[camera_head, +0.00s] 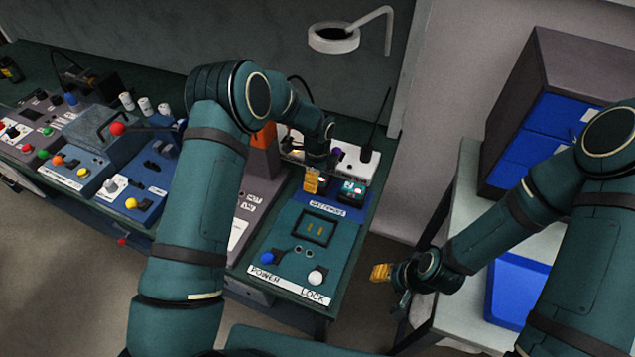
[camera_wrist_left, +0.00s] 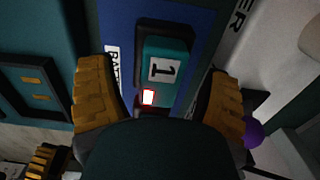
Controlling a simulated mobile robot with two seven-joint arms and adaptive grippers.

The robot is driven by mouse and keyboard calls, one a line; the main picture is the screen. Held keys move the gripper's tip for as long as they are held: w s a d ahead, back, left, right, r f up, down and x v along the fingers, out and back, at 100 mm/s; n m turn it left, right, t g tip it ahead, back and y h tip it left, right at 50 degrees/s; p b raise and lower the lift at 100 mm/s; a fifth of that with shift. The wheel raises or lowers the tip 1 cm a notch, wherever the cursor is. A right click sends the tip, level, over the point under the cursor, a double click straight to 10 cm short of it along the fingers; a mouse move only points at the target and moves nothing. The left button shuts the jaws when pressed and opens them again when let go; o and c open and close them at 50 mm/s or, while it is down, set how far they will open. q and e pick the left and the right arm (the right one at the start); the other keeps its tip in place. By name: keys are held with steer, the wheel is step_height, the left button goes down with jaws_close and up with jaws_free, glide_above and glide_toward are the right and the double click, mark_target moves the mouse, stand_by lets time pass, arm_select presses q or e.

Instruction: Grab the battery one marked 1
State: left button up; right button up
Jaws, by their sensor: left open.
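Battery one (camera_wrist_left: 165,68) is a teal block with a white label marked 1 and a lit red-white light. It sits in a dark holder on the blue batteries panel (camera_wrist_left: 200,50). My left gripper (camera_wrist_left: 157,98) is open, with its yellow fingers on either side of the battery; I cannot tell whether they touch it. In the head view my left gripper (camera_head: 312,184) is over the panel and hides most of battery one. A second teal battery (camera_head: 351,192) stands just right of it. My right gripper (camera_head: 381,272) hangs away at the right; its jaw gap is unclear.
In front is a teal panel with an empty-looking framed slot (camera_head: 314,228), a blue knob (camera_head: 267,258) and a white knob (camera_head: 316,277). A purple knob (camera_wrist_left: 252,132) is close to the right finger. A blue tray (camera_head: 508,295) lies on the side table.

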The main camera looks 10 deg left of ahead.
arm_select(q)
step_height(320, 180, down, 2)
steer(key=shift+f, duration=0.1)
steer(key=c, duration=1.1)
steer(key=shift+c, duration=0.2)
